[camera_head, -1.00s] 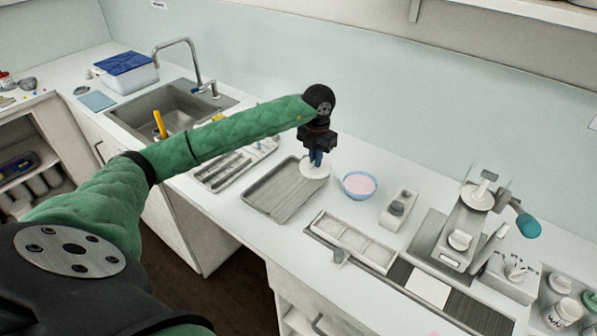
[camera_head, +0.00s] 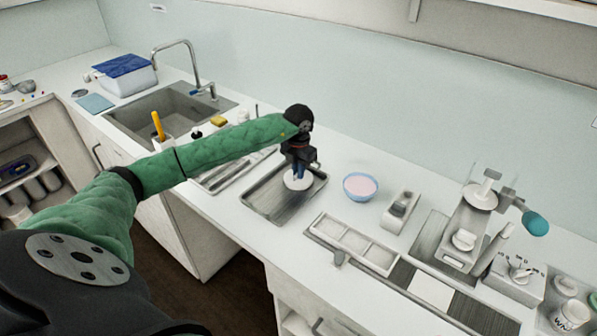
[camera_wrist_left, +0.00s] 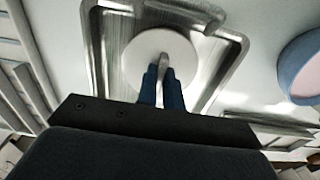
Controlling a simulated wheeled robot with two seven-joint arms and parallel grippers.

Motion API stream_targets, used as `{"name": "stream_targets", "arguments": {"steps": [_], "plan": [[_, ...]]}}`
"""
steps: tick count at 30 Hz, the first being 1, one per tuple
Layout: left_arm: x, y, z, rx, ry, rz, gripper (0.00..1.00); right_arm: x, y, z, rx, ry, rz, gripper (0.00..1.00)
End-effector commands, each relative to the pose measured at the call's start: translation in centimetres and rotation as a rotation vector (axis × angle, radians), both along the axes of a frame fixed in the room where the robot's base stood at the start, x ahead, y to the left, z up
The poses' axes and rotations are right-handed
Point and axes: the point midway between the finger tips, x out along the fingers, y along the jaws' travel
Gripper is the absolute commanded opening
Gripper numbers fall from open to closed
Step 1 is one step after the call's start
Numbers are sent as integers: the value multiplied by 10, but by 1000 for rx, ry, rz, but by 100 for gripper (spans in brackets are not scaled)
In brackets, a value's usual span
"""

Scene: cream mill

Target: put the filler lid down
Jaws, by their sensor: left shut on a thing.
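The filler lid (camera_head: 298,183) is a white disc with a small upright grip. My left gripper (camera_head: 299,172) points down and is shut on that grip. In the head view the lid is over the grey metal tray (camera_head: 262,206), toward its upper right part. In the left wrist view the lid (camera_wrist_left: 148,48) lies within the outline of the tray (camera_wrist_left: 100,52), with the blue fingertips (camera_wrist_left: 163,75) at its centre. I cannot tell whether the lid touches the tray floor. My right gripper is not in view.
A blue bowl with pink contents (camera_head: 361,187) stands just right of the tray. A slotted rack (camera_head: 222,172) lies to its left, near the sink (camera_head: 180,112). A white sectioned tray (camera_head: 352,243) and the filler machine (camera_head: 468,225) stand to the right.

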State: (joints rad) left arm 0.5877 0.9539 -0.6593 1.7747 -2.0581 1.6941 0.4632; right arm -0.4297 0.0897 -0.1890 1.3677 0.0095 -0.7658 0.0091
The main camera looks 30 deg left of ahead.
Motion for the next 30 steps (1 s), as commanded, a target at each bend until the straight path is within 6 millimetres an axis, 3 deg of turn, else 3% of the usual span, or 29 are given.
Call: {"name": "stream_targets", "arguments": {"steps": [10,12,14,28,30], "plan": [[0,0,-2,0,0,0,0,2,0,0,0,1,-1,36],[0,0,-1,0,0,0,20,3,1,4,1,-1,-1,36],[0,0,-1,0,0,0,30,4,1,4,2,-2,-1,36],[0,0,3,0,0,0,30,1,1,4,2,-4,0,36],[1,0,4,0,-1,0,30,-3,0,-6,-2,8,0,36]]}}
